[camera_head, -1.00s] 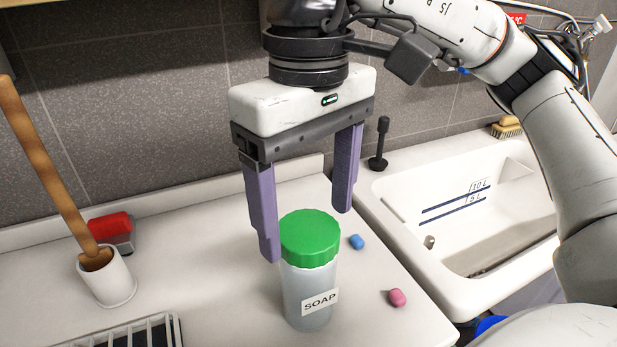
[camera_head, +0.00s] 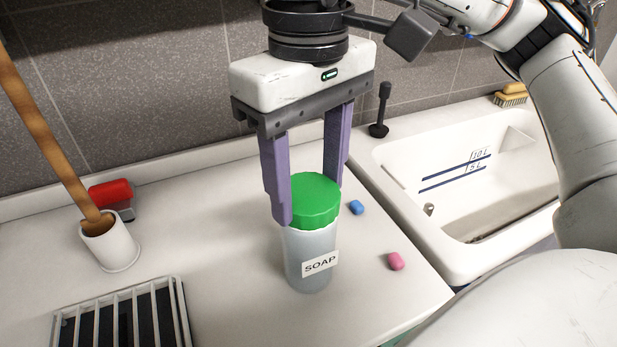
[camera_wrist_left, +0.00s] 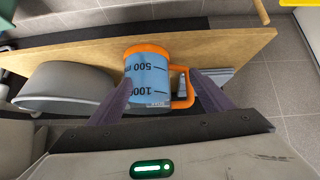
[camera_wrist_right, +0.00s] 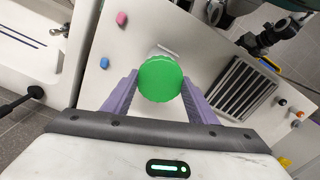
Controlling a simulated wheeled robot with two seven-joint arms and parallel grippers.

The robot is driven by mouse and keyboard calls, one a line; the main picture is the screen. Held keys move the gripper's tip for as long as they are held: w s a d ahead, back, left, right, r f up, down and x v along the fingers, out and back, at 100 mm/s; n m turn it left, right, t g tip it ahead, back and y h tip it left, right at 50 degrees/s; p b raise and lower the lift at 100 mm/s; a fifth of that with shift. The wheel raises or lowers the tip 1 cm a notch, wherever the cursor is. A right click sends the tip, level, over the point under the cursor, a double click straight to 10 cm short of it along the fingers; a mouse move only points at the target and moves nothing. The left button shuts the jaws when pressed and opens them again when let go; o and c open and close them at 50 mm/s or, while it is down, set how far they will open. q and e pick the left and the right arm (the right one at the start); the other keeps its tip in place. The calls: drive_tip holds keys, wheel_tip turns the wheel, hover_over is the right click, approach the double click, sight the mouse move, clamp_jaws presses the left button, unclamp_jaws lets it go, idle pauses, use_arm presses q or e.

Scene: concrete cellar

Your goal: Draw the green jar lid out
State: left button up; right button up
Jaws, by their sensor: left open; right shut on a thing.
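The green jar lid (camera_head: 314,200) sits on top of a translucent jar (camera_head: 308,262) with a SOAP label, upright on the white counter. My right gripper (camera_head: 308,203) reaches down from above, with its purple fingers on either side of the lid, shut on it. In the right wrist view the lid (camera_wrist_right: 160,79) lies between the two fingertips. Part of the lid's left edge is hidden by a finger. My left gripper (camera_wrist_left: 156,88) is open, shown only in its own wrist view, with an orange-rimmed measuring jug (camera_wrist_left: 148,72) between and beyond its fingers.
A blue piece (camera_head: 356,207) and a pink piece (camera_head: 396,261) lie right of the jar. A white sink (camera_head: 385,170) is further right. A white cup (camera_head: 110,246) with a wooden handle, a red-topped item (camera_head: 111,193) and a rack (camera_head: 172,290) stand left.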

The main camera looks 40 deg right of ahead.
drive_tip(key=shift+r+p, duration=0.85)
drive_tip(key=shift+r, duration=0.45)
drive_tip(key=shift+r+p, duration=1.35)
drive_tip(key=shift+r, duration=0.65)
